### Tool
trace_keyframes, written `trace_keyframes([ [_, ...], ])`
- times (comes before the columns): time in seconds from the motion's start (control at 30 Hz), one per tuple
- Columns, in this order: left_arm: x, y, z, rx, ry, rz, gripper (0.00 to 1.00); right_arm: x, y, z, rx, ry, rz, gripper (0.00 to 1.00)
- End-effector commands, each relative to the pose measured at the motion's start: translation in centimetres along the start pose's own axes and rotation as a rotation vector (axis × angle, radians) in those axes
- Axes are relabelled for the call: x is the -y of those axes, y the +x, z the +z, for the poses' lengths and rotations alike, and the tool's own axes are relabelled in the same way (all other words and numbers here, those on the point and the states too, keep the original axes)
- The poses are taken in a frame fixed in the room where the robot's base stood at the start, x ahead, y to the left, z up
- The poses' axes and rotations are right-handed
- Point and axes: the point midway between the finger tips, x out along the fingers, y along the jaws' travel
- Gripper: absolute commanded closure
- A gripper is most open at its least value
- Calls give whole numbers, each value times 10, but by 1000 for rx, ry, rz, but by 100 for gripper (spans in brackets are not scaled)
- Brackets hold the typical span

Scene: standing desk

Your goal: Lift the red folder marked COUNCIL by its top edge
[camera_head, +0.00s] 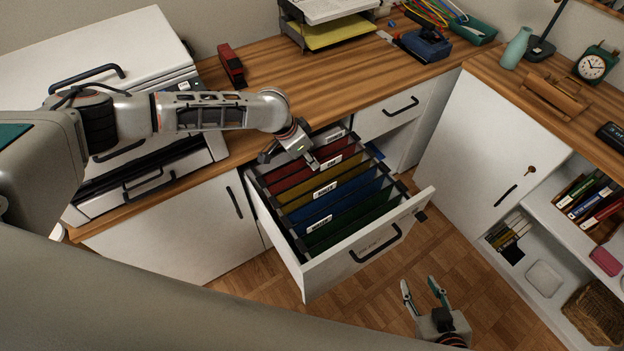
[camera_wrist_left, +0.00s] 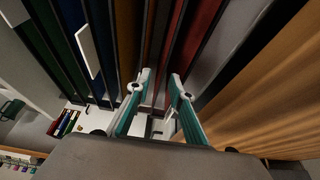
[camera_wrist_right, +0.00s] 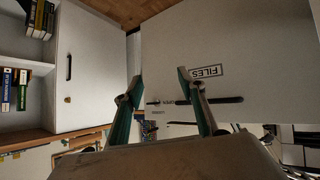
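The open drawer (camera_head: 370,243) holds hanging folders in rows: red (camera_head: 298,177) at the back, then yellow, blue and green. White label tabs stand on their top edges; the lettering is too small to read COUNCIL. Red panels (camera_wrist_left: 183,45) also show in the left wrist view. My left gripper (camera_head: 292,157) points down over the back of the drawer, at the red folders. In its wrist view the fingers (camera_wrist_left: 158,84) are apart near the red panels; I cannot tell whether they touch one. My right gripper (camera_head: 421,283) is open and empty in front of the drawer.
The wooden desktop (camera_head: 300,85) lies behind the drawer, with a red stapler-like object (camera_head: 231,66) and a paper tray (camera_head: 325,30). A white printer (camera_head: 95,60) stands at left. A white cabinet (camera_head: 490,150) flanks the drawer at right. The floor in front is clear.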

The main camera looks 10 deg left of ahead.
Motion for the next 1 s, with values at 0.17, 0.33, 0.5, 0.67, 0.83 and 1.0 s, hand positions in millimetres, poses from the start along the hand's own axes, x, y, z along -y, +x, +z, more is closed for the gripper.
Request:
trace_keyframes([
  [0.17, 3, 25, 3, 2, -1, 1, 78, 2, 4, 10, 7, 2, -2, 60],
  [0.33, 4, 47, 3, 2, 0, 0, 78, 3, 8, 15, 7, 0, -2, 60],
  [0.5, 5, 52, 2, -1, 1, -1, 78, 0, 9, 6, -7, -4, 2, 60],
  [0.67, 5, 51, 1, -1, 1, -1, 78, -1, 9, 4, -11, -4, 4, 60],
  [0.83, 5, 51, 1, -1, 1, -1, 100, -1, 9, 6, -8, -5, 4, 60],
  [1.0, 5, 51, 1, -1, 1, -1, 100, -1, 9, 7, -6, -5, 4, 60],
])
